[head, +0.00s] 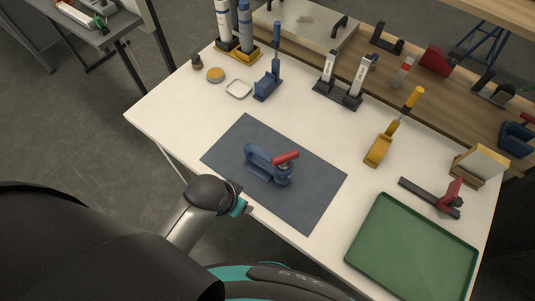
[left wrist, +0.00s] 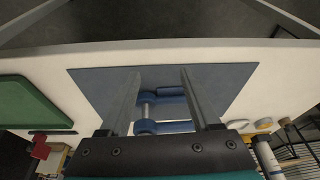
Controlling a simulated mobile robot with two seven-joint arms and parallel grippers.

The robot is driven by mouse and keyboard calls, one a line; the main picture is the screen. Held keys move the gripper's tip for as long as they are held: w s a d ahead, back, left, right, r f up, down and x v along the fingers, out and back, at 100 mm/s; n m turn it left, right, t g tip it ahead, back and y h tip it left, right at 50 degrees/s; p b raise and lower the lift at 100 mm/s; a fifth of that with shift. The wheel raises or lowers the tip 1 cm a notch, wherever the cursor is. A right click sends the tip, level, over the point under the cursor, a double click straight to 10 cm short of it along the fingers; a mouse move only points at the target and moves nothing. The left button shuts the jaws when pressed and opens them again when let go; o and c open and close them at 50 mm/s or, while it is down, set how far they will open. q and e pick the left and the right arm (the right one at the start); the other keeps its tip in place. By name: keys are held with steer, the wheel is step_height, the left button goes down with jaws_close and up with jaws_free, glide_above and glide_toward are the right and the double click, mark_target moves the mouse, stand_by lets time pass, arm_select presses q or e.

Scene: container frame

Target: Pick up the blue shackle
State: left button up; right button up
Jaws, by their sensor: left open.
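The blue shackle (head: 265,166), with a red-handled pin, lies on the dark grey mat (head: 305,205) on the white table. In the left wrist view the shackle (left wrist: 172,127) shows between the two grey fingers of my left gripper (left wrist: 160,74). The fingers are apart and the gripper is open and empty. Whether they touch the shackle cannot be told. In the head view only my left wrist shows, at the near edge of the mat; the fingers are hidden there. The red handle is not visible in the wrist view. My right gripper is not in view.
A green tray (head: 365,225) lies at the right, with a black and red clamp (head: 430,198) behind it. A yellow tool (head: 378,150), a blue stand (head: 267,88) and small round pots stand along the back. The mat around the shackle is clear.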

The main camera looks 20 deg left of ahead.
arm_select(q)
steer(key=w+d+r+m+h+p, duration=0.1)
steer(key=w+d+r+m+p, duration=0.2)
steer(key=r, duration=0.5)
steer(key=w+d+r+m+h, duration=0.1)
steer(key=w+d+r+m, duration=0.3)
steer(key=r, duration=0.4)
steer(key=m+g+y, duration=0.1)
steer(key=m+y, duration=0.1)
steer(key=m, duration=0.9)
glide_above(268, 156)
steer(key=s, duration=0.1)
steer(key=s+a+x, duration=0.1)
steer(key=s+x, duration=0.1)
steer(key=x, duration=0.8)
steer(key=shift+s+b+x, duration=0.2)
steer(key=shift+b+x, duration=0.55)
steer(key=shift+x, duration=2.25)
steer(key=shift+a, duration=0.1)
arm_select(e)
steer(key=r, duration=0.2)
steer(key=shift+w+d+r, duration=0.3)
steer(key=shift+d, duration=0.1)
arm_select(q)
jaws_close()
